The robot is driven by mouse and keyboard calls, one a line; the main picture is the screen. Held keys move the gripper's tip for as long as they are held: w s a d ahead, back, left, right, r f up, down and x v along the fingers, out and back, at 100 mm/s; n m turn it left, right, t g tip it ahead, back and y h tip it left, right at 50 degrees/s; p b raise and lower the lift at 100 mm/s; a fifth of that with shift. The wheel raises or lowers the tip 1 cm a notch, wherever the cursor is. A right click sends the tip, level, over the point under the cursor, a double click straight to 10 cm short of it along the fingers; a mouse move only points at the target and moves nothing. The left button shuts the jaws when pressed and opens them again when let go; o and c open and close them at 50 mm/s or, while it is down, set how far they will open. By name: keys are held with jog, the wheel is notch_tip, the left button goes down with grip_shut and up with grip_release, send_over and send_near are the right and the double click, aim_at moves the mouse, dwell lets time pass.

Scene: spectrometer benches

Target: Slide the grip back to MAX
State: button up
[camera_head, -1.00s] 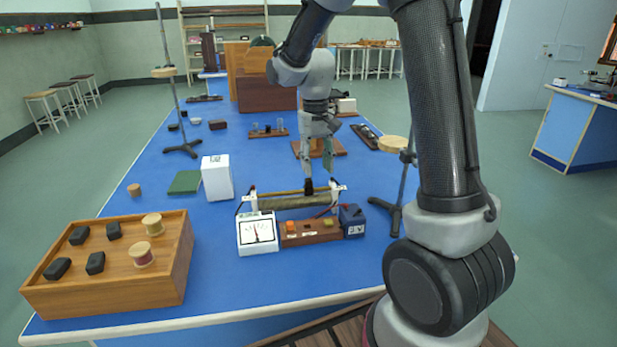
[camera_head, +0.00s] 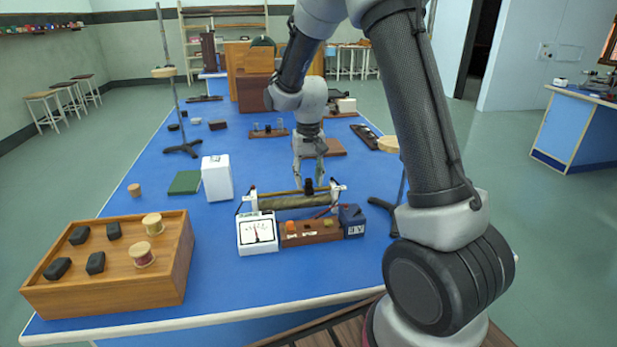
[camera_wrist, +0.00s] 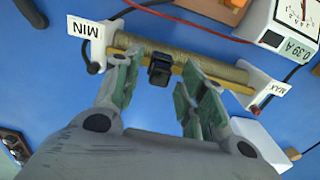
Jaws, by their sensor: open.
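The sliding rheostat is a long wound tube (camera_head: 285,202) between two white end brackets in the head view. In the wrist view its MIN label (camera_wrist: 83,29) is at the upper left and its MAX label (camera_wrist: 268,95) at the right. The black slider grip (camera_wrist: 160,70) sits on the rod, nearer the MIN end. It also shows in the head view (camera_head: 308,186), right of the middle. My gripper (camera_wrist: 160,82) is open, one finger on each side of the grip, with visible gaps. Whether the fingertips reach its height is hard to tell.
A white ammeter (camera_head: 257,232) stands in front of the rheostat; its display reads 0.39 A in the wrist view. A wooden switch board (camera_head: 310,238) and a dark blue box (camera_head: 352,220) sit beside it. A white box (camera_head: 217,178) and stand (camera_head: 182,150) are to the left.

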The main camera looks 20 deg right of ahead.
grip_shut()
jog(key=shift+a, duration=0.1)
jog(key=w+a, duration=0.1)
jog(key=a, duration=0.7)
jog(key=w+a, duration=0.1)
jog(key=a, duration=0.4)
jog(key=shift+w, duration=0.35)
grip_release()
jog(key=shift+a, duration=0.15)
jog(key=shift+r, duration=0.1)
notch_tip(320, 180, up, 12)
